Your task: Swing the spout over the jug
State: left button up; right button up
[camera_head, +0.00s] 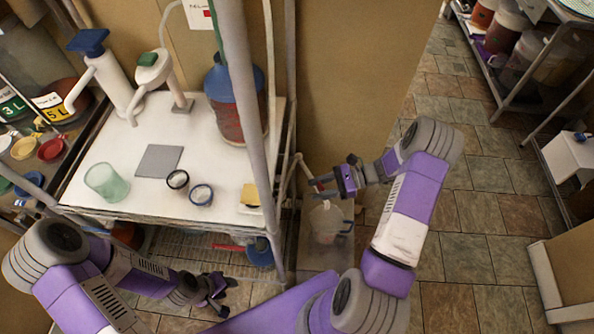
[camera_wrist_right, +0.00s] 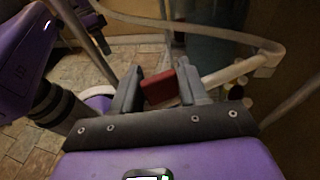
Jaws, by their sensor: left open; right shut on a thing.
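The spout (camera_head: 307,170) is a pale pipe beside the table's right-hand post, with a red grip (camera_head: 319,181) near my right gripper (camera_head: 328,188). In the right wrist view the red grip (camera_wrist_right: 160,88) sits between the fingers of my right gripper (camera_wrist_right: 160,90), which is shut on it. The pale pipe (camera_wrist_right: 230,73) runs off to the right there. A translucent jug (camera_head: 325,222) stands low, just below the right gripper in the head view. Whether the spout's end is above its mouth is hard to tell. My left gripper (camera_head: 217,297) is open and empty, low in front of the table.
The white table (camera_head: 225,180) holds a green tumbler (camera_head: 106,182), a grey square (camera_head: 159,161), two rings, pump dispensers and a blue-topped red bottle (camera_head: 238,105). A metal post (camera_head: 240,80) rises near it. Tiled floor (camera_head: 485,210) is clear to the right.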

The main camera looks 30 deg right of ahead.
jog(key=shift+s+d+f, duration=0.15)
jog(key=shift+s+f, duration=0.05)
jog(key=shift+d+n+g+b, duration=0.4)
jog(key=shift+d+g+b, duration=0.1)
jog(key=shift+d, duration=0.35)
jog(key=shift+r, duration=0.1)
jog(key=o, duration=0.8)
jog(key=shift+d, duration=0.1)
jog(key=shift+o, duration=0.3)
jog(key=shift+w, duration=0.1)
jog(key=shift+r, duration=0.1)
jog(key=v, duration=0.6)
jog(key=shift+d, duration=0.35)
